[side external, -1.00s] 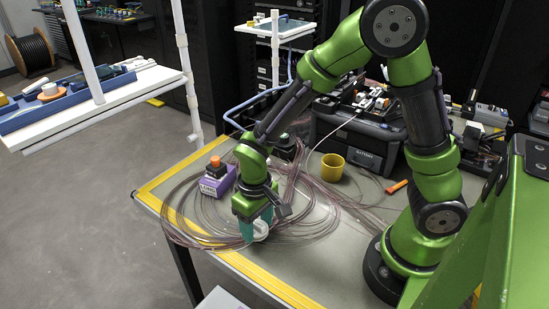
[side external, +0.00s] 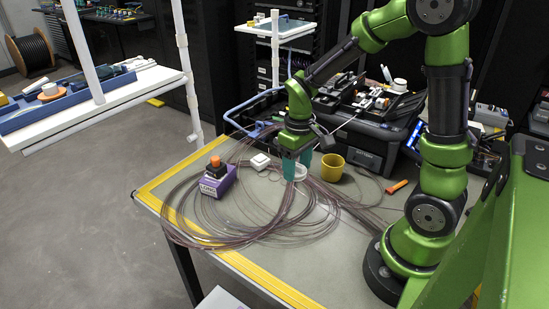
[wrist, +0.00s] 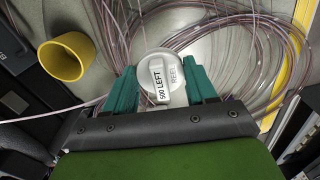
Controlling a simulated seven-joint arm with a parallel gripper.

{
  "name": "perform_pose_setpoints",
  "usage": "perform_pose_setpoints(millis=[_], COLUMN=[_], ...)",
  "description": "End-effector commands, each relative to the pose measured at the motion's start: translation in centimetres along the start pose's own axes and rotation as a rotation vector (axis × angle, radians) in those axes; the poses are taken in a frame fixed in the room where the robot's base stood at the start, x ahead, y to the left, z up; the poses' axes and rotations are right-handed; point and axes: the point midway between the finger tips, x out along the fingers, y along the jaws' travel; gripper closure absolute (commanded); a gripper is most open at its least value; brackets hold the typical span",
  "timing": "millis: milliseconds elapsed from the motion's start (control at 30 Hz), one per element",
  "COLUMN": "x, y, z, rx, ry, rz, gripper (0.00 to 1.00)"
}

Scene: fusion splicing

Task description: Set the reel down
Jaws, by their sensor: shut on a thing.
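My gripper (side external: 296,173) is over the worktable, left of the yellow cup, with its teal fingers pointing down. It is shut on the white round reel (side external: 299,172), which shows low between the fingers. In the wrist view the reel (wrist: 158,66) sits between the two teal fingers of my gripper (wrist: 163,78).
Loose clear tubing (side external: 225,225) lies in wide coils around and under my gripper. A yellow cup (side external: 332,168) stands close on the right. A purple box with an orange top (side external: 216,180) and a small white box (side external: 260,161) are left. A black case (side external: 365,140) stands behind.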

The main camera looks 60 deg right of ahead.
Motion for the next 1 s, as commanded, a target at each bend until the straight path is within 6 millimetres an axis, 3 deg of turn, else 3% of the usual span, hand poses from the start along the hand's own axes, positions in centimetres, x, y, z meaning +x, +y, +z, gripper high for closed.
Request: perform_pose_setpoints(millis=[200,700,1000], x=[1.7,8.0,8.2], y=[-0.1,-0.2,-0.2], z=[0.0,-0.1,-0.1], rx=[-0.118,-0.119,-0.118], ry=[0.001,0.003,0.007], rz=[0.001,0.001,0.001], gripper=[0.74,0.74,0.74])
